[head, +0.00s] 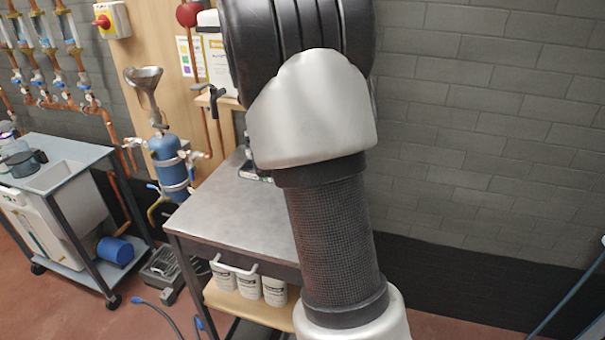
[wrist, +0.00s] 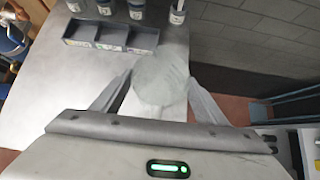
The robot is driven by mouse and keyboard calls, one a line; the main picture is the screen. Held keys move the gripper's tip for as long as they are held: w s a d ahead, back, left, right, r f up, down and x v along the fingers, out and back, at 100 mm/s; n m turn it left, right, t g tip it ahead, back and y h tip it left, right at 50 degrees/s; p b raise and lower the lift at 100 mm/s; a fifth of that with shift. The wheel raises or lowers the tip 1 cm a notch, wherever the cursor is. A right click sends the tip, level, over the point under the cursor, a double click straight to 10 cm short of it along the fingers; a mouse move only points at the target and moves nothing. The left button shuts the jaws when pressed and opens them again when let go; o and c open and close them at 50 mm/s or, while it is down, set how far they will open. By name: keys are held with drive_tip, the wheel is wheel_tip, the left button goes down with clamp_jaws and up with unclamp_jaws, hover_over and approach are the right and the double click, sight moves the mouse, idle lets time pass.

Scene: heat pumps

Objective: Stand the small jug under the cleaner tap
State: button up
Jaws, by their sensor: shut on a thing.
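My gripper (wrist: 162,92) shows in the wrist view, its two pale fingers on either side of a pale, translucent round thing (wrist: 160,75), which looks like the small jug. It is shut on that thing, above the grey bench top (wrist: 60,85). The jug's lower part and handle cannot be made out. In the head view a black tap (head: 213,97) sticks out below a white container (head: 216,66) on the wooden board, over the back left of the bench; I take it for the cleaner tap. My arm hides my gripper and the held jug in the head view.
A divided dark tray (wrist: 110,34) and several small pots (wrist: 137,9) stand along the back of the bench. A blue vessel (head: 172,168) with a funnel stands left of the bench, and a trolley (head: 62,180) farther left. The near bench top is clear.

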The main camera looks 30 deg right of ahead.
drive_tip(key=w+d+f, duration=0.3)
drive_tip(key=w+d, duration=0.1)
drive_tip(key=d, duration=0.1)
drive_tip(key=shift+w+d+f, duration=0.15)
drive_tip(key=shift+w+f, duration=0.05)
drive_tip(key=shift+w, duration=0.2)
drive_tip(key=shift+f, duration=0.1)
drive_tip(key=shift+f+b, duration=0.15)
drive_tip(key=shift+b, duration=0.3)
drive_tip(key=o, duration=1.6)
